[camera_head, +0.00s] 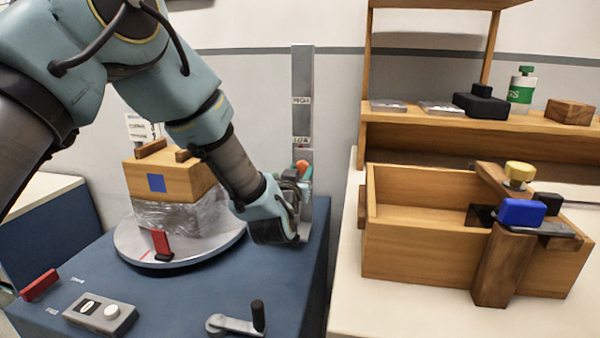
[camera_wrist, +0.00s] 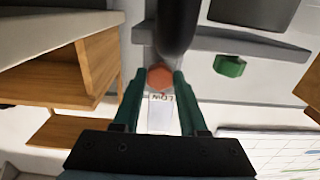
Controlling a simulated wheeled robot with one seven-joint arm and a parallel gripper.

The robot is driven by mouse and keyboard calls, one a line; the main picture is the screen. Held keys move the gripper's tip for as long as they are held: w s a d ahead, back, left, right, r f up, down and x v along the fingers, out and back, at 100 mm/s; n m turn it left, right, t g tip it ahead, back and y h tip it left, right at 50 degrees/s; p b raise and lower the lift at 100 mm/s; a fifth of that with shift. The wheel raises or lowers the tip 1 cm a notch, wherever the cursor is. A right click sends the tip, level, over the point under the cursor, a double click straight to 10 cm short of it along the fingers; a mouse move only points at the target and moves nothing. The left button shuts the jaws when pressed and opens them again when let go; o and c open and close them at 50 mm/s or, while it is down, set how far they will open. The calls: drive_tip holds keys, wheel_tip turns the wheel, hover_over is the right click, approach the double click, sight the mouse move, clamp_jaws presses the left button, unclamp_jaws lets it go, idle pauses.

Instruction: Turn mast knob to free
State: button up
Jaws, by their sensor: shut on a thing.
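The mast is a grey upright post (camera_head: 302,75) with a HIGH label and a LOW label, standing at the back right edge of the blue table. An orange-red knob (camera_head: 303,166) shows at the mast below the LOW label, partly hidden by my gripper (camera_head: 297,188). In the wrist view the knob (camera_wrist: 160,77) looks hexagonal and sits between the tips of my two green fingers (camera_wrist: 160,82). The fingers are shut on it. The LOW label (camera_wrist: 162,98) appears upside down just below it. I cannot read any marking for the knob's turn position.
A wrapped load with a wooden block (camera_head: 160,178) stands on the round turntable (camera_head: 128,250) left of my gripper. A crank (camera_head: 237,323) and a grey control box (camera_head: 100,313) lie in front. A wooden box (camera_head: 420,262) stands right. A green knob (camera_wrist: 229,66) shows in the wrist view.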

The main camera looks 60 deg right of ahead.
clamp_jaws()
